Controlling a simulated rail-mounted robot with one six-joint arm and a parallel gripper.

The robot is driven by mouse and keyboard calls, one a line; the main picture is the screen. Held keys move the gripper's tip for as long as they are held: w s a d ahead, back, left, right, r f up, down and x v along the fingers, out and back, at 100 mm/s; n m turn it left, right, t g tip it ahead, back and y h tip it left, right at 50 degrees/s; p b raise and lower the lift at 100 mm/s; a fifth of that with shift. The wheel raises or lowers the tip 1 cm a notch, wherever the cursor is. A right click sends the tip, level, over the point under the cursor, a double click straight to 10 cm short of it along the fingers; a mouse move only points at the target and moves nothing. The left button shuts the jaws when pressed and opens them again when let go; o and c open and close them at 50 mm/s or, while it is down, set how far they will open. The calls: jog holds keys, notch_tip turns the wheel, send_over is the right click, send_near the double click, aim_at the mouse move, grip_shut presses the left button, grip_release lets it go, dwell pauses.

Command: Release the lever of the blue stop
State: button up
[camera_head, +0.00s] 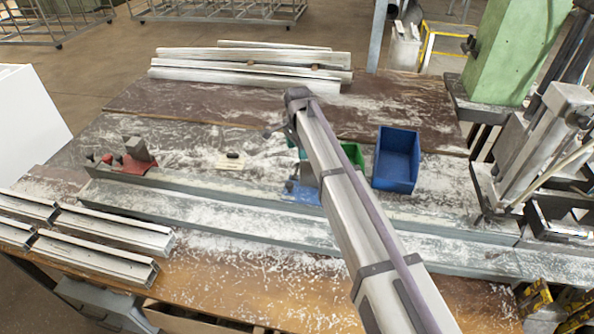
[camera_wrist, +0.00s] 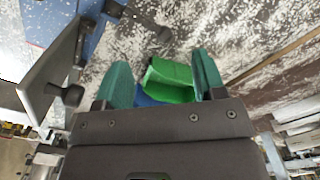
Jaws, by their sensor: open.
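The blue stop (camera_head: 300,192) sits on the grey rail in the head view, partly hidden by my arm. In the wrist view, part of the blue stop (camera_wrist: 68,22) shows at the upper left, with a grey plate (camera_wrist: 50,75) and a black knob in front of it.
A green bin (camera_head: 352,152) and a blue bin (camera_head: 397,160) stand behind the rail; the green bin (camera_wrist: 170,80) shows beyond my fingers. A red stop (camera_head: 137,163) is at the rail's left. Profiles (camera_head: 250,67) lie at the back. A machine is at right.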

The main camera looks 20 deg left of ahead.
aim_at(296, 171)
notch_tip(296, 171, down, 7)
jog(key=b, duration=0.5)
jog(key=shift+d, duration=0.1)
jog(key=shift+r, duration=0.2)
